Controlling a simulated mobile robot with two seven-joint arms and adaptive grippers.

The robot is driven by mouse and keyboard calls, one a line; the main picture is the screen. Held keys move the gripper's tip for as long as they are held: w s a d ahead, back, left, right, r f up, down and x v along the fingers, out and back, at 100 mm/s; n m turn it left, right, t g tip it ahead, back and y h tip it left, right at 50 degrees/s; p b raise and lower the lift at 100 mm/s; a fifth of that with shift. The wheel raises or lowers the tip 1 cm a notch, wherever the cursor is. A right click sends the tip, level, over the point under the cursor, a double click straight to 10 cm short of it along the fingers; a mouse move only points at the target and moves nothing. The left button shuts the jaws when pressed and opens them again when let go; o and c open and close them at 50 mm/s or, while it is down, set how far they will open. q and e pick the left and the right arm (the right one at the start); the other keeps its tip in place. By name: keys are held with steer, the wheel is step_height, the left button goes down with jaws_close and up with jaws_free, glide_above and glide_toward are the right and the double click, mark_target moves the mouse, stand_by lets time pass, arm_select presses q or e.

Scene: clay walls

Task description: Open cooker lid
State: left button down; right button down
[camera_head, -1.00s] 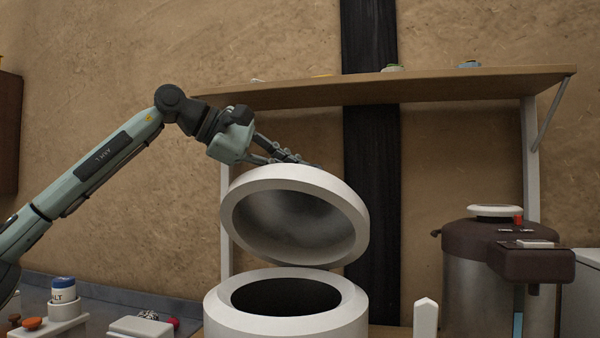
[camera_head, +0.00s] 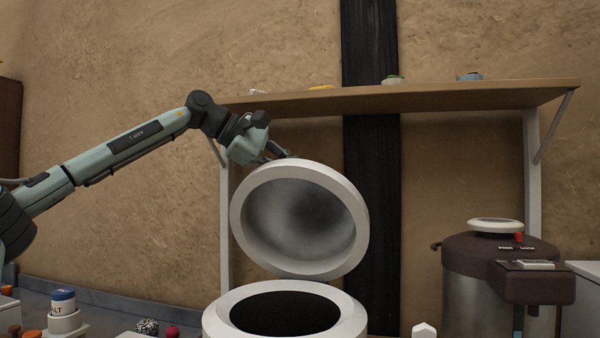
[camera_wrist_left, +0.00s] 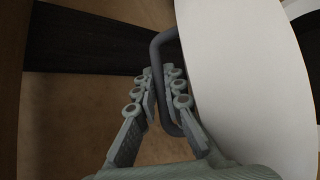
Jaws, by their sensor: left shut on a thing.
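The white cooker (camera_head: 285,325) stands at the bottom centre of the head view, with its dark round opening showing. Its white lid (camera_head: 240,222) is raised and steeply tilted, with the grey inner face toward me. My left gripper (camera_head: 278,153) is at the lid's top edge. In the left wrist view, the left gripper (camera_wrist_left: 160,98) is shut on the dark lid handle (camera_wrist_left: 158,48), which loops beside the white lid (camera_wrist_left: 245,80). In the head view the handle is mostly hidden behind the lid. My right gripper is not in view.
A wooden shelf (camera_head: 430,98) with small items runs above the lid, close to my left arm. A large dark-topped urn (camera_head: 470,255) stands at the right. A salt jar (camera_head: 64,302) and small items sit at the lower left. A white-topped post (camera_head: 423,330) stands right of the cooker.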

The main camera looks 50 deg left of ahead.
arm_select(q)
steer(key=shift+w+a+r, duration=0.1)
steer(key=shift+a+r, duration=0.05)
steer(key=shift+r, duration=0.05)
steer(key=c, duration=1.9)
jaws_free()
steer(key=shift+f, duration=0.1)
